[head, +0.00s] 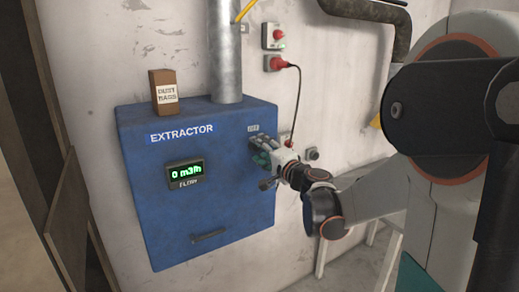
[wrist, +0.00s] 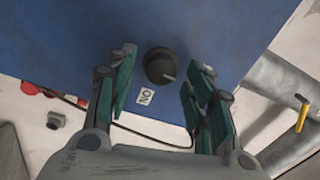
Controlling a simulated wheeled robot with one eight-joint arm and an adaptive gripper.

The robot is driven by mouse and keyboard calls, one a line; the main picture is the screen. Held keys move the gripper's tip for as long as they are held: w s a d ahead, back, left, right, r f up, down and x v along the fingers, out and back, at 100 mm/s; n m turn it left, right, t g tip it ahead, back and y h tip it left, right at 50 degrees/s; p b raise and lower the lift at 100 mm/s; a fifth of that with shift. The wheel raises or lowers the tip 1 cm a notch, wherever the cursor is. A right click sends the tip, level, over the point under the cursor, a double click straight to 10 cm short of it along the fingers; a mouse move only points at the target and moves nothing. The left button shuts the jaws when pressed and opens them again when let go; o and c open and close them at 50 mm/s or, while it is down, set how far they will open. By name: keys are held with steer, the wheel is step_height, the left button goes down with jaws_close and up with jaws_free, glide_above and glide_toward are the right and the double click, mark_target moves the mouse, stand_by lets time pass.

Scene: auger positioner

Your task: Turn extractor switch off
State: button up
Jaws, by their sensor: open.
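The extractor (head: 215,215) is a blue box on the wall in the head view. Its display (head: 186,174) reads 0 m3/h. The extractor switch, a round black knob (wrist: 159,64), shows on the blue face in the wrist view. A pale mark on it points to the lower right there, and a small label (wrist: 145,96) reading ON, upside down, lies below it. My gripper (head: 264,158) is at the right part of the box front. Its green-padded fingers are open either side of the knob, with gaps visible. In the head view the gripper hides the knob.
A grey pipe (head: 226,50) rises from the box, and a dust bags carton (head: 163,92) stands on top. A wall switch box (head: 274,36) and a red plug (head: 275,63) with a hanging cable are at the right. Wooden boards (head: 72,220) lean at the left.

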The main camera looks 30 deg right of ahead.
steer(key=s, duration=0.6)
steer(key=shift+s, duration=0.15)
steer(key=shift+f, duration=0.1)
